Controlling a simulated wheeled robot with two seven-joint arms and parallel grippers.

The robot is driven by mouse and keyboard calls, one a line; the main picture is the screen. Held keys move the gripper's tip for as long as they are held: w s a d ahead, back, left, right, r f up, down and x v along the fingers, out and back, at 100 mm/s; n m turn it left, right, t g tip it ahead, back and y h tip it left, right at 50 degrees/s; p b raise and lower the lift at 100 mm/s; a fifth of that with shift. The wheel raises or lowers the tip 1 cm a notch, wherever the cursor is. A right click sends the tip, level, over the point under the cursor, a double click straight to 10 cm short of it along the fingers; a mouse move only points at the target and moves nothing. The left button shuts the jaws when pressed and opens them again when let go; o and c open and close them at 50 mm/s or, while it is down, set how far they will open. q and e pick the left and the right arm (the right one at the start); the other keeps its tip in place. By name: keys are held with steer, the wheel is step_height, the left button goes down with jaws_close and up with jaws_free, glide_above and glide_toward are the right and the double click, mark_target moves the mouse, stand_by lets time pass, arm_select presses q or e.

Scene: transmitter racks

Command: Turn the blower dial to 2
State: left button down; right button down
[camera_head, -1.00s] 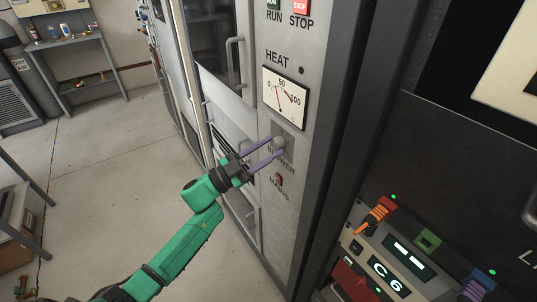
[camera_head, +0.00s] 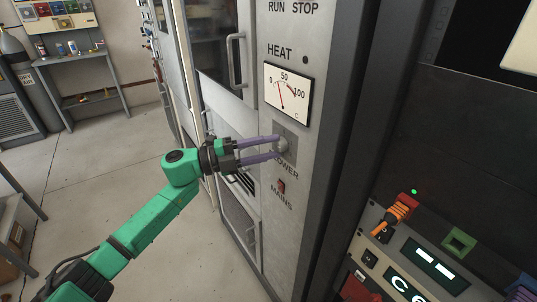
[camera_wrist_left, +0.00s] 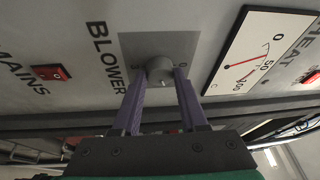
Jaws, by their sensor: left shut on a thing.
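The blower dial (camera_head: 282,146) is a grey round knob on a darker square plate on the light grey rack panel, between the HEAT meter and the MAINS switch. My left gripper (camera_head: 277,146) comes in from the left and is shut on the dial, one purple finger on each side. The number the dial points to is hard to read; a 0 shows beside the right fingertip. My right gripper is not in view.
The HEAT meter (camera_head: 288,94) is just above the dial, and the red MAINS switch (camera_head: 281,186) is below. A door handle (camera_head: 235,60) stands out to the left. A console (camera_head: 420,262) with an orange connector is at lower right. The floor at left is open.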

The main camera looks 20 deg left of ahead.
arm_select(q)
steer(key=m, duration=0.2)
steer(key=m+g+y+b, duration=0.1)
steer(key=m, duration=0.1)
steer(key=shift+r+y, duration=0.15)
steer(key=shift+y, duration=0.15)
steer(key=shift+r+m+y+b, duration=0.2)
steer(key=shift+m+y, duration=0.3)
steer(key=shift+m, duration=0.65)
steer(key=shift+r+m+y+b, duration=0.15)
steer(key=shift+m+y, duration=0.35)
steer(key=shift+m, duration=0.65)
steer(key=shift+c, duration=2.2)
jaws_free()
steer(key=shift+f, duration=0.1)
steer(key=shift+a, duration=0.1)
